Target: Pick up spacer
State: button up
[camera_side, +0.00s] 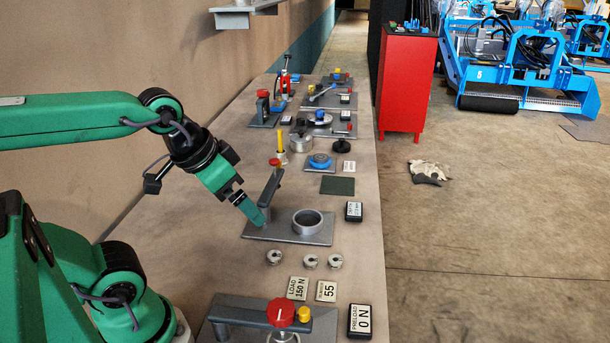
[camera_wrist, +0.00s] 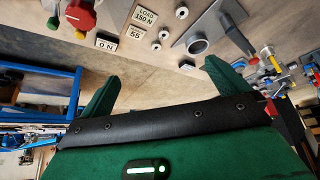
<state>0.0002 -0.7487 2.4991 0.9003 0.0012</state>
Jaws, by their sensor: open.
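Three small round metal pieces with centre holes, which look like spacers, lie on the bench in the side view: the left one (camera_side: 274,257), the middle one (camera_side: 310,261) and the right one (camera_side: 335,261). I cannot tell which is the task's spacer. Two also show in the wrist view, one (camera_wrist: 164,34) above the other (camera_wrist: 156,45). My gripper (camera_side: 252,213) is tilted down above the left part of a grey plate, farther back than the small pieces and apart from them. In the wrist view my gripper's fingers (camera_wrist: 161,85) stand wide apart with nothing between them.
The grey plate (camera_side: 262,228) bears a metal ring (camera_side: 307,221) and a red-knobbed post (camera_side: 271,185) close to my gripper. Label cards (camera_side: 298,288) and a red-knobbed clamp (camera_side: 281,313) are nearer the camera. More fixtures stand farther back. The bench's left side is clear.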

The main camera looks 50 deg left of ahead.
jog(key=c, duration=0.9)
jog(key=shift+c, duration=0.2)
jog(key=n+g, duration=0.4)
jog(key=g, duration=0.2)
send_over(310, 259)
jog(key=shift+f, duration=8.4)
jog(key=shift+f, duration=1.3)
